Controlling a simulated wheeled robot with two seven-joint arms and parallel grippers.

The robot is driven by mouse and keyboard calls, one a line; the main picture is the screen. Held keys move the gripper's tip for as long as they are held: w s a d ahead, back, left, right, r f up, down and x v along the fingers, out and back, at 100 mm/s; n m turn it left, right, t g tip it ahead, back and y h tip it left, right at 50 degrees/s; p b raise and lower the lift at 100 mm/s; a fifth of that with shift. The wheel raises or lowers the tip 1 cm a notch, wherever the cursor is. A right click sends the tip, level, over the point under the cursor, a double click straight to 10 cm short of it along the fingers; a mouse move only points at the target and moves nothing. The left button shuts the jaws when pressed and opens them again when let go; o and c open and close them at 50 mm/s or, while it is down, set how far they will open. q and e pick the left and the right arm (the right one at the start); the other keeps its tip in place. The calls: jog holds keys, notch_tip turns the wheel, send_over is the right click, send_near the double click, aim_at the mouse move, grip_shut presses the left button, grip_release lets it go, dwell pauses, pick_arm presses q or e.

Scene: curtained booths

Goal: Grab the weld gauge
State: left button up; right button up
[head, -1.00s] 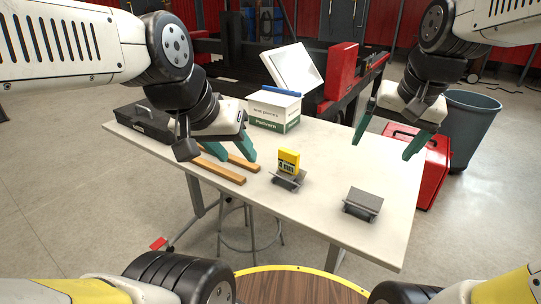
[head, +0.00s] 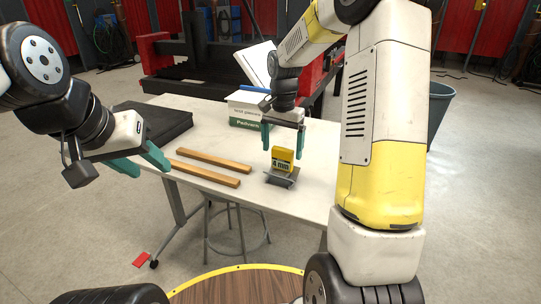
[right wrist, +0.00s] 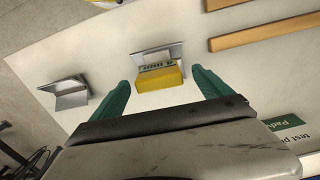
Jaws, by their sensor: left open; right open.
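The weld gauge (head: 283,155), a yellow block marked "4 mm", stands on a small grey metal piece (head: 281,180) on the white table. It also shows in the right wrist view (right wrist: 160,79). My right gripper (head: 283,147) is open just above and behind the gauge, teal fingers pointing down. In the wrist view the gauge appears between and slightly beyond the fingertips, with clear space on both sides. My left gripper (head: 146,166) is open and empty, out over the table's left front edge, well away from the gauge.
Two wooden bars (head: 204,172) lie left of the gauge. A white-and-green carton (head: 245,110) stands behind them, with a dark case (head: 160,122) at the left. A second grey metal piece (right wrist: 68,93) shows in the wrist view. My right arm hides the table's right side.

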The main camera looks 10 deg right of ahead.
aim_at(282, 158)
notch_tip(282, 158, down, 4)
jog(key=shift+d+f, duration=0.1)
jog(key=shift+f, duration=0.15)
jog(key=shift+c, duration=0.4)
jog(key=c, duration=1.7)
jog(key=shift+r, duration=0.2)
